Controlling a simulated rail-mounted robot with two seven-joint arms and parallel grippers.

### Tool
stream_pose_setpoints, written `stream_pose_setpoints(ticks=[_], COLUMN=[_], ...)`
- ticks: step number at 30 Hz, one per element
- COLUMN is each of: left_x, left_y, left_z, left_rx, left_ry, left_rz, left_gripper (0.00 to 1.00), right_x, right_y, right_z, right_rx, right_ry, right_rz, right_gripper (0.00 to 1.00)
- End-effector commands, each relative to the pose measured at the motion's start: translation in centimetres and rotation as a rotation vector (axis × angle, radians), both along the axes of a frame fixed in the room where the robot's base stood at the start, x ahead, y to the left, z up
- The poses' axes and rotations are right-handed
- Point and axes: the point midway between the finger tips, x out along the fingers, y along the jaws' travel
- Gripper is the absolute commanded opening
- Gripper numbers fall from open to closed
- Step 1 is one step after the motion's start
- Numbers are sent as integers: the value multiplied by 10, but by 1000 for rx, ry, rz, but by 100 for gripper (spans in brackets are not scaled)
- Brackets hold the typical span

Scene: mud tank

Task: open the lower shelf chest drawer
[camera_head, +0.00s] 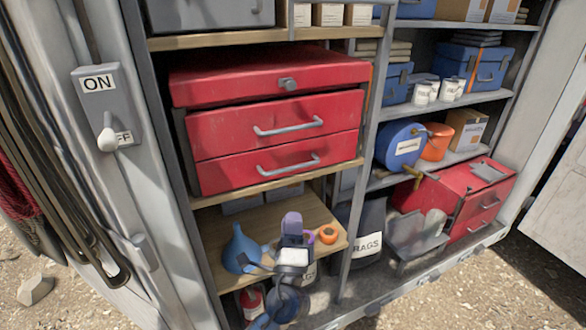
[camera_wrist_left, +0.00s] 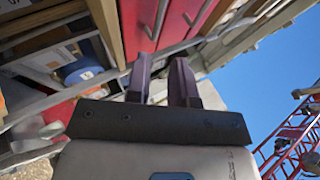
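A red chest (camera_head: 275,90) stands on the middle shelf in the head view, with a lid and two drawers. Its upper drawer (camera_head: 240,133) and lower drawer (camera_head: 235,174) look shut, each with a grey bar handle. The lower handle (camera_head: 288,164) is unobstructed. My left gripper (camera_head: 291,222) is below the chest, in front of the lower wooden shelf, apart from the handle. In the left wrist view its two dark purple fingers (camera_wrist_left: 162,75) are parted with nothing between them. Red drawer fronts (camera_wrist_left: 176,22) and a grey bar (camera_wrist_left: 158,18) show beyond the fingertips. My right gripper is not visible.
A blue funnel (camera_head: 240,250) and an orange ring-shaped item (camera_head: 328,234) sit on the wooden shelf (camera_head: 275,215) near my left gripper. A grey upright post (camera_head: 366,150) borders the chest's right side. Another red chest (camera_head: 475,195) stands at lower right.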

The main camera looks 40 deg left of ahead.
Motion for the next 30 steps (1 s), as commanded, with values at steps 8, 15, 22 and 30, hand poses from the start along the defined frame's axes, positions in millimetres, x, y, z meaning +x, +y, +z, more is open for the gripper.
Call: stream_pose_setpoints(ticks=[8,15,22,30], left_x=[19,49,73,88], left_y=[17,43,63,75], left_z=[18,42,59,68], left_rx=[16,14,12,10], left_ry=[12,11,12,12], left_rz=[15,15,14,13], left_gripper=[22,22,22,22], right_x=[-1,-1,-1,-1], right_y=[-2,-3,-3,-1], right_z=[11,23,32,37], right_rx=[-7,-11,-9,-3], right_ry=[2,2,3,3], right_rz=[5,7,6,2], right_gripper=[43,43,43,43])
